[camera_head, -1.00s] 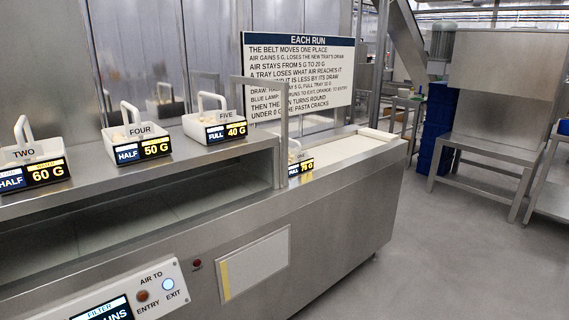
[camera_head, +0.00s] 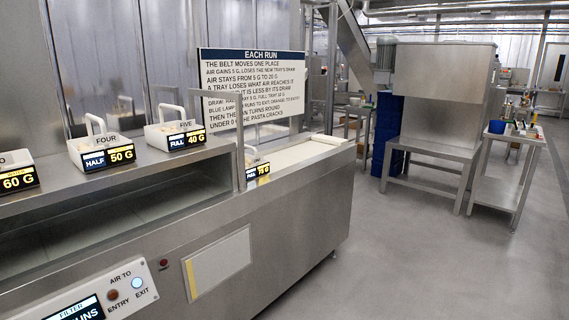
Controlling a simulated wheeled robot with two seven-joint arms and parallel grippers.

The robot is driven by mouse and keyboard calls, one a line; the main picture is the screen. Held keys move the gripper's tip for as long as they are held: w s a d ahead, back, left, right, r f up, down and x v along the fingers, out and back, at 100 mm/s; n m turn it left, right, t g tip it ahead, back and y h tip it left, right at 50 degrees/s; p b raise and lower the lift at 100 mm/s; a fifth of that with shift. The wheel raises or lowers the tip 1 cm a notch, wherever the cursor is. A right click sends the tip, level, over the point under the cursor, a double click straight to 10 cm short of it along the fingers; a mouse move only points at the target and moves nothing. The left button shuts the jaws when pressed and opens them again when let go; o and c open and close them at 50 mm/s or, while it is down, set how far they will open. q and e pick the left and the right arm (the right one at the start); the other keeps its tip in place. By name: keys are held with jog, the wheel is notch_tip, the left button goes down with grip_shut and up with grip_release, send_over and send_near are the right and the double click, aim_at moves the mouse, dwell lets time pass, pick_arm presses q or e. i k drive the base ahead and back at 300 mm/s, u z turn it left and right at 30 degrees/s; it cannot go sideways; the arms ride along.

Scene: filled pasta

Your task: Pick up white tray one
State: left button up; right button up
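No tray with a readable ONE label is in view. A small white tray (camera_head: 252,160) sits at the belt's exit end, partly hidden behind a metal post; its name is too small to read and its tag ends in G. White trays with upright handles stand on the steel top: tray FOUR (camera_head: 88,142) marked HALF 50 G and tray FIVE (camera_head: 170,131) marked FULL 40 G. Another white tray (camera_head: 18,165) marked 60 G is cut off at the left edge. Neither of my grippers is in view.
The steel machine (camera_head: 300,215) fills the left and middle. A panel with ENTRY and EXIT lamps (camera_head: 125,288) is on its front. A sign (camera_head: 253,88) stands behind it. Open grey floor (camera_head: 430,260) lies to the right, before a steel side table (camera_head: 498,190).

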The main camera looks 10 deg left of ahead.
aim_at(256, 166)
jog(key=z, duration=0.35)
jog(key=i, duration=1.5)
jog(key=u, duration=1.1)
jog(key=i, duration=0.85)
jog(key=u, duration=0.9)
